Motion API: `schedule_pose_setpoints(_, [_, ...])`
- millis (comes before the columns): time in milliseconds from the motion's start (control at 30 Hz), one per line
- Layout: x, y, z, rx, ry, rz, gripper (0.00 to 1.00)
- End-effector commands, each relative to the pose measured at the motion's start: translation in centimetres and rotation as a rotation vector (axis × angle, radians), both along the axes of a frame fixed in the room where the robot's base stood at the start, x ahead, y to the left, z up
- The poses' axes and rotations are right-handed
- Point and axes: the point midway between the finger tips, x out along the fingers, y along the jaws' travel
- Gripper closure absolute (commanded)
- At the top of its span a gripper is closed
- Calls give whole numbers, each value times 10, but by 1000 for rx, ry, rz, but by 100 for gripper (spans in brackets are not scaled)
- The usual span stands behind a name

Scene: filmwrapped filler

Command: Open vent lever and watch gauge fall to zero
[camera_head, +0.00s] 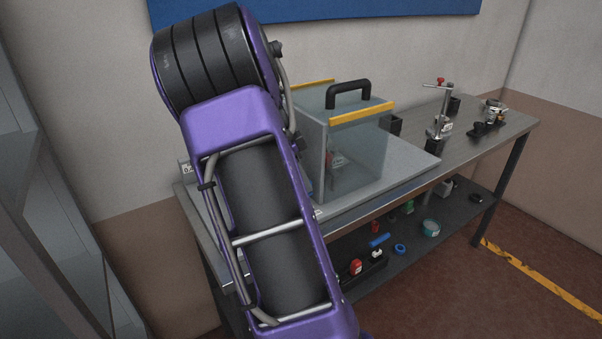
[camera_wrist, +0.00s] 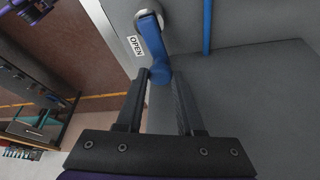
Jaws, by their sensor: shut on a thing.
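The blue vent lever (camera_wrist: 153,42) shows in the wrist view, pivoting from a round light mount (camera_wrist: 149,18) on a grey surface. A white label reading OPEN (camera_wrist: 136,46) is beside it. My gripper (camera_wrist: 163,76) is shut on the lever's lower end, with one dark finger on each side. In the head view my purple arm hides the gripper and the lever. No gauge face can be made out in either view.
A clear-walled box (camera_head: 358,150) with a black handle (camera_head: 349,90) stands on the metal bench (camera_head: 460,140). A clamp stand (camera_head: 440,112) is farther right. Small items lie on the lower shelf (camera_head: 405,240). A blue tube (camera_wrist: 207,25) runs near the lever.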

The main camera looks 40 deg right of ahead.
Motion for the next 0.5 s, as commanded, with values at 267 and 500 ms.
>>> schedule_pose_setpoints(267, [-3,0,0,0,1,-76,100])
schedule_pose_setpoints(500, [-4,0,0,1,1,-88,100])
